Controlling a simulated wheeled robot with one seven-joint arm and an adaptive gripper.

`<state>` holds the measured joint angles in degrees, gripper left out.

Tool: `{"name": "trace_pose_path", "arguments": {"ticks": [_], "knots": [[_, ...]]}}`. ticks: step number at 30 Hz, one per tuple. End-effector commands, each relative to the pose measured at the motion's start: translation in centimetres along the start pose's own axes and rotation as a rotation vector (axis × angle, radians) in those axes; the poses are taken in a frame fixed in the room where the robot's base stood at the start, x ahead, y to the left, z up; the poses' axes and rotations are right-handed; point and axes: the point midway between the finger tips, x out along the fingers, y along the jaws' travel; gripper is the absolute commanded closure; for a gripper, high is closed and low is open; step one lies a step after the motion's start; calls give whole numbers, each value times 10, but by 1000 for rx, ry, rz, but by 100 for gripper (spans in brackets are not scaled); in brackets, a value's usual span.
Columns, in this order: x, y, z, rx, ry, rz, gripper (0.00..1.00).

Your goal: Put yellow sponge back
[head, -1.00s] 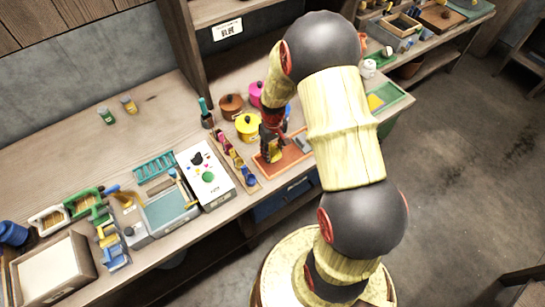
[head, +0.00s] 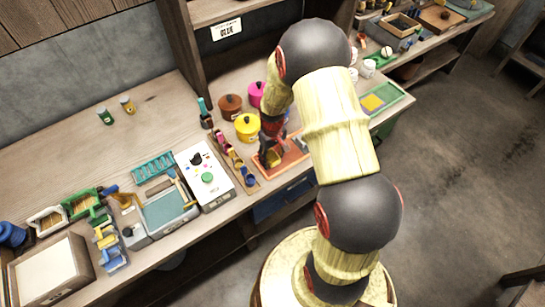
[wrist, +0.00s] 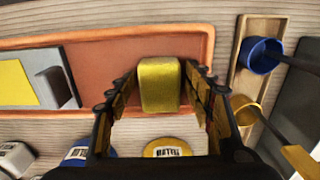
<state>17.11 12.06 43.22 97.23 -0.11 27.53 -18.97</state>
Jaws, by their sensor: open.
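My gripper (wrist: 158,98) is open, with one finger on each side of the sponge. I cannot tell whether the fingers touch it.
A wooden rack (wrist: 238,75) with a blue cup (wrist: 261,55) and a yellow cup (wrist: 245,112) stands close to the right in the wrist view. A grey panel with a yellow patch (wrist: 14,83) lies left. A yellow pot (head: 247,127) stands behind my gripper in the head view.

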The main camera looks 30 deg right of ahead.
Motion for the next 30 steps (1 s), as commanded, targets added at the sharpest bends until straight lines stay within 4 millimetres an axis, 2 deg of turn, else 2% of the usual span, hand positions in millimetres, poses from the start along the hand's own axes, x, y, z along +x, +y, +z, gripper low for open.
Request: {"name": "trace_pose_path", "arguments": {"ticks": [8,13,24,30], "knots": [[0,0,0,0,0,0,45],[-12,0,-1,0,3,1,45],[-84,0,-1,0,4,1,45],[-112,0,0,0,2,1,45]]}}
